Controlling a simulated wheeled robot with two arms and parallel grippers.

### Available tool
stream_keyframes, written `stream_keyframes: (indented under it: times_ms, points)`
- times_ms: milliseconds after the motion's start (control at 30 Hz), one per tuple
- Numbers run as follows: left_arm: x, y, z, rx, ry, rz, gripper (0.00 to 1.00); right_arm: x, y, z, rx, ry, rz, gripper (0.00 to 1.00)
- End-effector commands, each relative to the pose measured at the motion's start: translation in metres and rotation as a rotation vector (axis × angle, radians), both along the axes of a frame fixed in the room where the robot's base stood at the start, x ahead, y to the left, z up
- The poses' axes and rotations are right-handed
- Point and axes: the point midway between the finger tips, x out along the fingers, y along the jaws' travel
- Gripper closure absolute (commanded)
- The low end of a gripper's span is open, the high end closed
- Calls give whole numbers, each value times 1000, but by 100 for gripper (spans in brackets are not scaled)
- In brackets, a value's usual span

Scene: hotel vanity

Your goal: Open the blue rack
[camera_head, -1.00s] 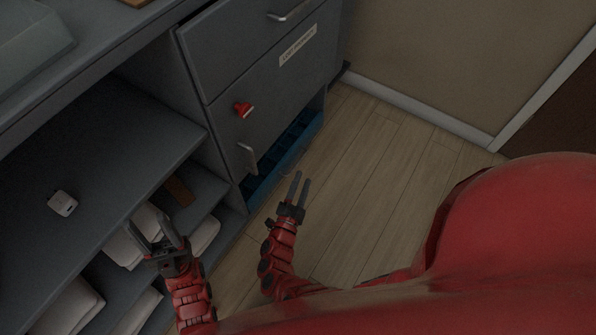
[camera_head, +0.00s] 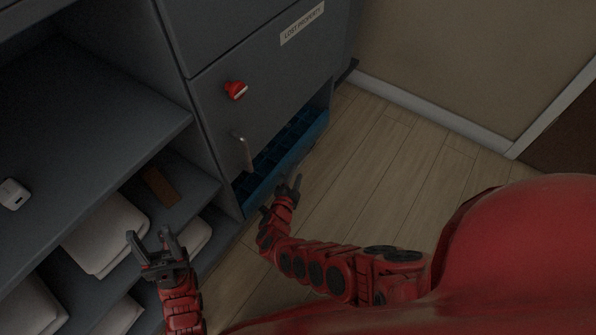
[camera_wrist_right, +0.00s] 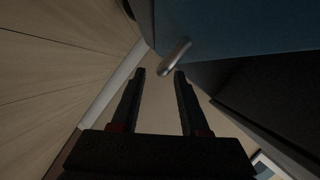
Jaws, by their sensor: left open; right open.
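The blue rack (camera_head: 308,146) sits low in the grey cabinet, under the front with the red knob; part of its gridded inside shows. In the right wrist view, its blue front (camera_wrist_right: 235,28) carries a short metal handle (camera_wrist_right: 174,58). My right gripper (camera_head: 288,182) is open and empty, close in front of the rack. In the wrist view the handle lies just beyond the fingertips, between their lines, apart from them as far as I can tell. My left gripper (camera_head: 151,238) is open and empty, in front of the open shelves.
A red knob (camera_head: 236,91) and a metal handle (camera_head: 243,152) stick out from the cabinet front above the rack. Shelves at left hold folded white towels (camera_head: 105,235), a brown item (camera_head: 160,186) and a small white object (camera_head: 13,194). The wooden floor (camera_head: 390,170) at right is clear.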

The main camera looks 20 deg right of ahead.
Motion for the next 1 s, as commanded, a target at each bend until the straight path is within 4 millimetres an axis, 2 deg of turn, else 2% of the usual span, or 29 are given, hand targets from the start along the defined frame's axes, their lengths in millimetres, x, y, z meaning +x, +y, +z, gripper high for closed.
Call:
stream_keyframes:
  times_ms: [33, 200, 600, 833, 867, 1000]
  points:
    - [0, -2, -9, 10, -2, -4, 50, 9, -5, -6, -2, -3, 0, 55]
    - [2, -6, -16, 33, 1, -16, 50, 26, -16, -9, 0, -2, 0, 55]
    - [3, -7, -16, 41, 3, -19, 50, 32, -21, -8, 1, 0, -1, 55]
    - [3, -7, -16, 41, 3, -19, 50, 32, -21, -8, 1, -1, 0, 97]
    - [3, -7, -16, 41, 3, -19, 50, 32, -21, -8, 1, -1, 0, 100]
    - [3, -7, -16, 41, 3, -19, 50, 32, -21, -8, 1, -1, 0, 100]
